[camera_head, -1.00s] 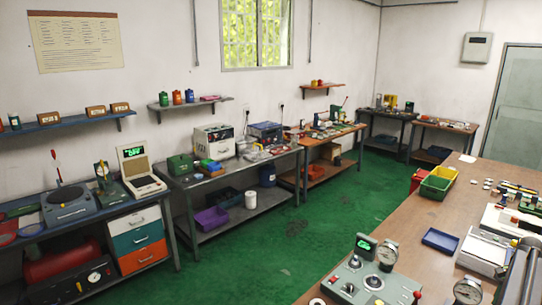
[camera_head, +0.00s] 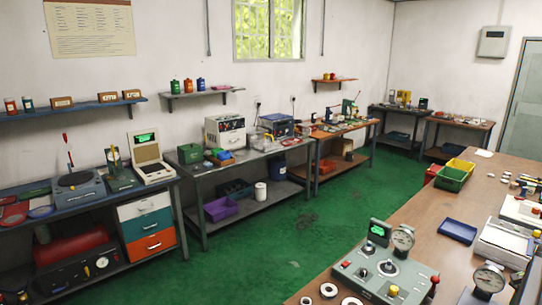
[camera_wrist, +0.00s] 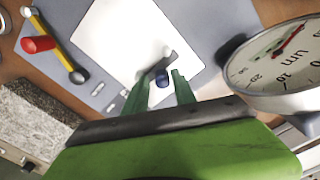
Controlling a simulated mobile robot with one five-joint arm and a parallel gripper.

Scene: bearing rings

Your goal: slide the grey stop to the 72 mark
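My gripper (camera_wrist: 163,74) shows in the wrist view as two green fingers standing apart, over a grey plate with a white panel (camera_wrist: 110,40). I cannot make out a stop with a 72 mark in either view. In the head view, a grey instrument box (camera_head: 385,272) with knobs and a dial gauge (camera_head: 403,238) is on the brown bench at the lower right. My gripper is outside the head view.
A large dial gauge (camera_wrist: 272,65) is close on the right in the wrist view. A blue tray (camera_head: 458,231) lies on the brown bench. Green floor (camera_head: 300,215) is clear between benches.

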